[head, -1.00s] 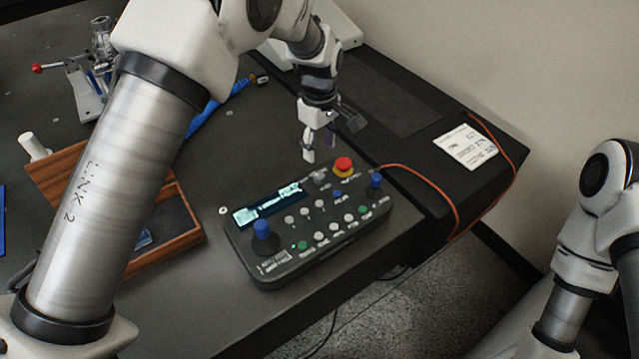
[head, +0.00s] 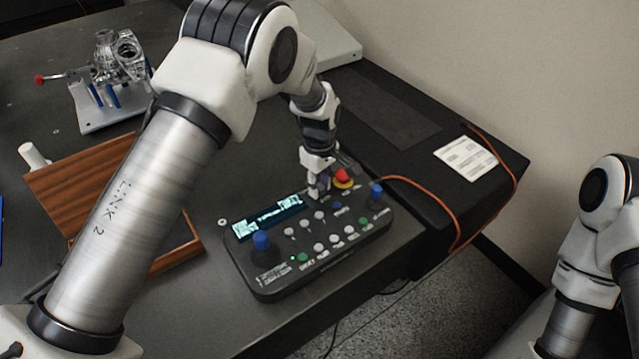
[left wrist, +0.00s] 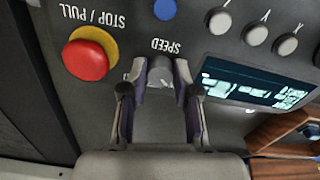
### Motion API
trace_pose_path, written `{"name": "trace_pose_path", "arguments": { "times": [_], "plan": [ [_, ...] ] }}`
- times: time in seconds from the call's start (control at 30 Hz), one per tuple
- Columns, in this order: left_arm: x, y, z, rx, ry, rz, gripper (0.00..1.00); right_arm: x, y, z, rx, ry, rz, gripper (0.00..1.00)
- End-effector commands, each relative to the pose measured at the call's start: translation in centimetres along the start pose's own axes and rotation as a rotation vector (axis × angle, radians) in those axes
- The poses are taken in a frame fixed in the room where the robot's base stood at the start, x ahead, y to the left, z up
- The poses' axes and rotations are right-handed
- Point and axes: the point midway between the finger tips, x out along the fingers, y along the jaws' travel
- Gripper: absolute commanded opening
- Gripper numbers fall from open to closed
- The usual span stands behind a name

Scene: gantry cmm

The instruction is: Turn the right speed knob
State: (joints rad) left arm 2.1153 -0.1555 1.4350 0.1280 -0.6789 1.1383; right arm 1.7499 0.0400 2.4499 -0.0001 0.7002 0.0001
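The control pendant (head: 282,283) is a dark box with a lit screen, lying near the table's front edge. Its grey speed knob (left wrist: 160,73) shows in the left wrist view below the upside-down SPEED label. My left gripper (left wrist: 161,70) is open with one finger on each side of the knob. I cannot tell whether the fingers touch it. In the head view my left gripper (head: 318,187) is down at the pendant's back edge and hides the knob. My right gripper is out of view; only part of the right arm shows.
A red stop button (left wrist: 86,60) on a yellow ring is close beside the left gripper's fingers. Blue joysticks (head: 262,241) rise at both pendant ends. An orange cable (head: 440,190) runs off to the right. A wooden box (head: 80,190) and a metal fixture (head: 105,85) are left.

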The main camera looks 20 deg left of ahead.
Motion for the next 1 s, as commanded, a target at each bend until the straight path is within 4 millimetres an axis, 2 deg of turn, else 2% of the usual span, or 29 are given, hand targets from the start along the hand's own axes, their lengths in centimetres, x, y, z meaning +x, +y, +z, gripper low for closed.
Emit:
{"name": "trace_pose_path", "arguments": {
  "times": [0.57,1.0],
  "plan": [
    [-0.1,0.0,0.0,0.069,-0.001,-0.001,0.0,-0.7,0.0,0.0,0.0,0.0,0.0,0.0],
    [-0.3,0.0,0.0,0.403,-0.001,-0.001,0.0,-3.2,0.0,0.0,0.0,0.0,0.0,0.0]
  ]
}}
